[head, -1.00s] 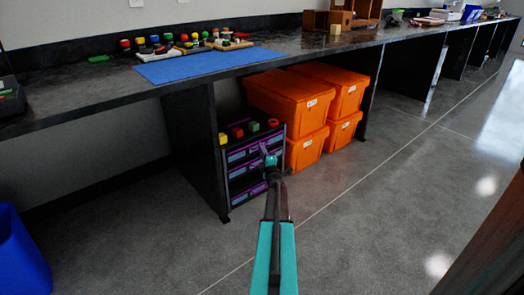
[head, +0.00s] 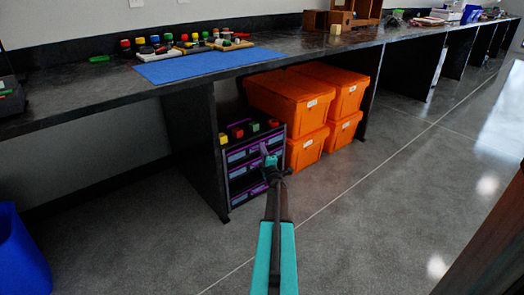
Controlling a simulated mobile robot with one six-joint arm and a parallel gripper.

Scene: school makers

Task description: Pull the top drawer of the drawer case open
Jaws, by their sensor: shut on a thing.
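The drawer case (head: 228,177) is a dark case with purple-edged drawers, standing on the floor under the counter. Its top drawer (head: 238,155) is the uppermost of its stacked drawers, and its right part is near my gripper. My teal and black arm reaches up from the bottom of the picture. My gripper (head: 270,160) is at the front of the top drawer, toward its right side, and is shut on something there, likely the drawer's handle. The fingertips and the handle are too small to make out clearly. I cannot tell how far the drawer stands out.
Colored blocks (head: 250,127) sit on top of the case. Orange bins (head: 308,150) are stacked close to its right. The counter (head: 110,92) hangs above, with a dark support panel (head: 196,150) at the case's left. The floor (head: 370,220) in front is clear.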

